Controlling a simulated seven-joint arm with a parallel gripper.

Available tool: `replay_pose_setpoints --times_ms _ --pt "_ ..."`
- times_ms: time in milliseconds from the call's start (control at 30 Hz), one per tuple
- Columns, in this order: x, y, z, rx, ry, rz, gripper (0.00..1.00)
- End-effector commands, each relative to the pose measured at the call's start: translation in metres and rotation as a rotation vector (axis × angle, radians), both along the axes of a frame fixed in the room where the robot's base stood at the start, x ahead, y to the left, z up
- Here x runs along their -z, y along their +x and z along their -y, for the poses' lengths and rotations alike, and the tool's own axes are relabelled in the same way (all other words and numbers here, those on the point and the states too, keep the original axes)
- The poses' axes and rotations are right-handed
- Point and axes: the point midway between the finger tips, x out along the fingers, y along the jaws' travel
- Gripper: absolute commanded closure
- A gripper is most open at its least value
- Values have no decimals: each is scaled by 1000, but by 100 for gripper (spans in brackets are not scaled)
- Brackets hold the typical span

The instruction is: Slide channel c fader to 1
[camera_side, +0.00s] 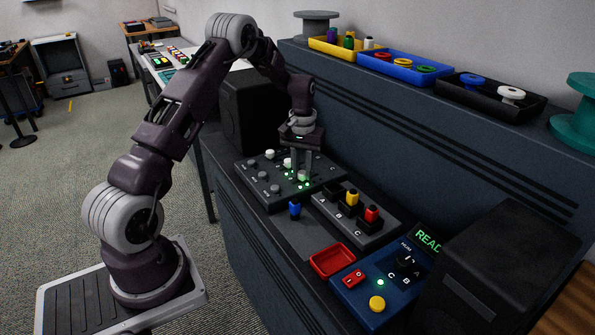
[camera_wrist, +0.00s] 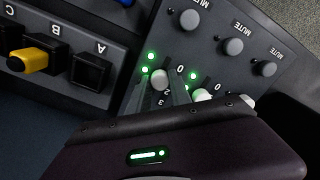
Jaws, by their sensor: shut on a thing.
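The dark channel panel (camera_side: 252,190) carries a row of grey MUTE knobs, pale fader caps and lit green lamps. My gripper (camera_side: 301,175) points down at the right-hand fader. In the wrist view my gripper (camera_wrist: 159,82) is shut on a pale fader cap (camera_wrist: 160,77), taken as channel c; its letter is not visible. The cap stands beside the scale between the printed 0 and 2; the 1 is not legible. The other two caps, a middle cap (camera_wrist: 203,95) and an end cap (camera_wrist: 246,101), are partly behind the gripper body.
A lettered switch box (camera_side: 350,226) with yellow and red levers is close to the panel. A blue object (camera_side: 295,209), a red tray (camera_side: 332,261) and a blue console (camera_side: 366,302) lie nearer the front. A black speaker box (camera_side: 250,110) stands behind the panel.

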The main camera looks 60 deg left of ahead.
Motion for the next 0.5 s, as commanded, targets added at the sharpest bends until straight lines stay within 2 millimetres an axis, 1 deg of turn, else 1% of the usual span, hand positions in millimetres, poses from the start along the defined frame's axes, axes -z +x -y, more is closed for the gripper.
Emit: replay_pose_setpoints --times_ms 167,200,267,300,500 --pt "-1 1 -1 0 3 5 100" --pt "-1 1 -1 0 3 5 68" --pt "-1 1 -1 0 3 5 56" --pt "-1 1 0 0 2 5 53" --pt "-1 1 0 0 1 3 53"
